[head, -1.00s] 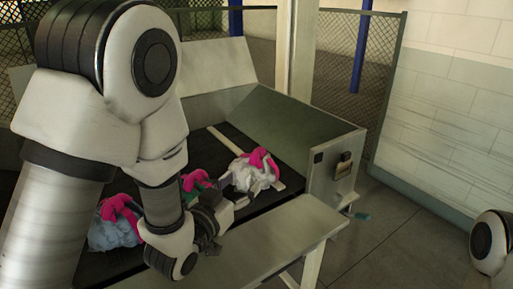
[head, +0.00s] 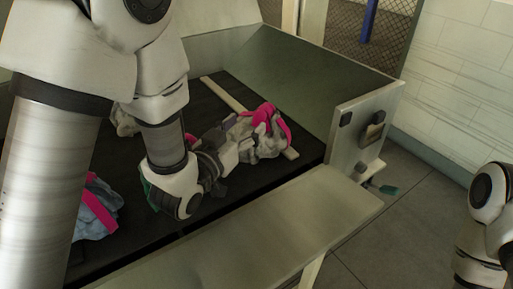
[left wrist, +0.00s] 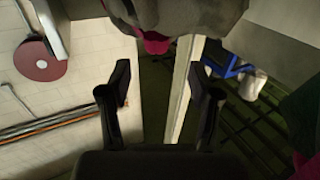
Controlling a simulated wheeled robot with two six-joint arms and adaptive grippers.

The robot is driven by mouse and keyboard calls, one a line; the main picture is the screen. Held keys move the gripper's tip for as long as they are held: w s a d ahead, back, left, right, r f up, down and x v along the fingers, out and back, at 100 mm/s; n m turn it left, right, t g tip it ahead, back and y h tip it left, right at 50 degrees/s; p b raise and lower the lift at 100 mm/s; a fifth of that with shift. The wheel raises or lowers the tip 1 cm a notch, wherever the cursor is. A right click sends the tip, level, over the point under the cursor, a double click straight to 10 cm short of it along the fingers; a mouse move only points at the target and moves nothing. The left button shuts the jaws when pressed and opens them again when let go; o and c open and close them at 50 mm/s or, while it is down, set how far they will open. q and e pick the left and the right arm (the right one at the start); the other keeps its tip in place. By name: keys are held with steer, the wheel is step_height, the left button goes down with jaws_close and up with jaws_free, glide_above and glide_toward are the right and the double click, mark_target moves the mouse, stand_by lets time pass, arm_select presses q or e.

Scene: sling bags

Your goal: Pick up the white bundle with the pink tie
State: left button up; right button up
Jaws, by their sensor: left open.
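The white bundle (head: 266,147) with the pink tie (head: 271,118) lies on the dark table surface near its right end. My left gripper (head: 238,140) is open, close against the bundle's left side in the head view; I cannot tell whether they touch. In the left wrist view, the two fingers (left wrist: 163,88) stand apart with nothing between them. A shaded bundle (left wrist: 185,14) with a bit of pink shows beyond the fingertips at the top. My right gripper is not in view; only part of my right arm shows at the right edge.
A blue bundle with a pink tie (head: 95,212) lies at the left front. A green bundle (head: 149,188) is mostly hidden behind my left arm, and a pale bundle (head: 125,121) lies farther back. A pale strip (head: 222,93) and raised side panels (head: 345,128) bound the surface.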

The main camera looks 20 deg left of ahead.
mark_target(256, 115)
arm_select(q)
steer(key=shift+w+d+r, duration=0.2)
steer(key=shift+w+d, duration=0.3)
steer(key=shift+w, duration=0.35)
steer(key=w, duration=0.2)
steer(key=w+p, duration=0.1)
steer(key=w, duration=0.1)
steer(key=w+p, duration=0.1)
steer(key=w, duration=0.1)
steer(key=shift+d+f, duration=0.15)
steer(key=shift+d, duration=0.25)
steer(key=shift+s, duration=0.4)
steer(key=shift+c, duration=0.3)
jaws_close()
